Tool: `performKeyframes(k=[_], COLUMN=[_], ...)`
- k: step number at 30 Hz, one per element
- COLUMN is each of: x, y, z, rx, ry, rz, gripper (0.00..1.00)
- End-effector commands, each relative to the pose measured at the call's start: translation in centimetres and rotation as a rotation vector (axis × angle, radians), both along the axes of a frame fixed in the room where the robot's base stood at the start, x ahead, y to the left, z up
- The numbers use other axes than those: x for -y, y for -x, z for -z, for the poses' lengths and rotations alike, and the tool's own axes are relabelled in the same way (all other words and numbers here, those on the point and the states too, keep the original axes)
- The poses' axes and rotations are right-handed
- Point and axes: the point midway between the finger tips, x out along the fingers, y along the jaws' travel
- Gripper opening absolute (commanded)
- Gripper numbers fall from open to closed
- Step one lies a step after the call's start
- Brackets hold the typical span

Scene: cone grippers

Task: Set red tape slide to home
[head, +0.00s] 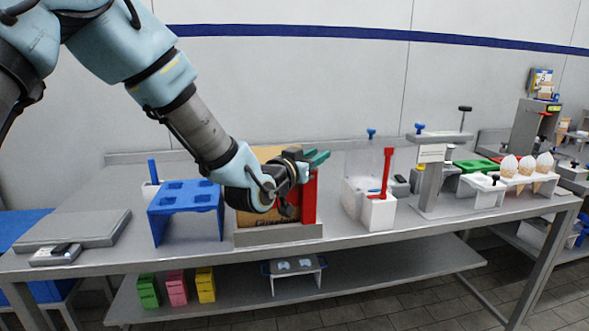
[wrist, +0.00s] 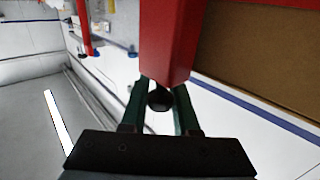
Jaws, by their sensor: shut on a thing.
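The red tape slide (head: 309,203) stands upright at the right end of a brown cardboard box (head: 262,222), which rests in a grey metal holder (head: 280,236) on the bench. My gripper (head: 318,158) is at the top of the slide, its green fingers pointing right. In the wrist view, my gripper (wrist: 160,90) is shut on the slide, with a finger on each side of its near end. The red slide (wrist: 166,40) fills the top middle of that view. A round black part (wrist: 159,99) shows between the fingers. The brown box (wrist: 255,55) lies to the right.
A blue stand (head: 186,200) is left of the box, beyond it a grey flat scale (head: 72,229). A white container (head: 380,212) with a red handle (head: 387,172) stands right of the slide, with a gap of bare bench between. A press (head: 430,180) and cones (head: 526,166) are further right.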

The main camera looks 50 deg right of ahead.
Motion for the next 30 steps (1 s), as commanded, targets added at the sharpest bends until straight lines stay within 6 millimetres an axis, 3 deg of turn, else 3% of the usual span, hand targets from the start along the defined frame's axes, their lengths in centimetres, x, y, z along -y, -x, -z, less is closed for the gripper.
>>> performKeyframes(k=[14,15,21,23,30], x=[0.90,0.91,0.87,0.84,0.72], y=[0.88,0.91,0.83,0.78,0.67], z=[-0.10,-0.11,-0.07,-0.05,0.00], rx=[0.000,0.000,0.000,0.000,0.000], ry=[0.001,0.001,0.000,0.000,-0.001], rz=[0.005,0.005,0.004,0.003,0.001], gripper=[0.00,0.31,0.54,0.58,0.58])
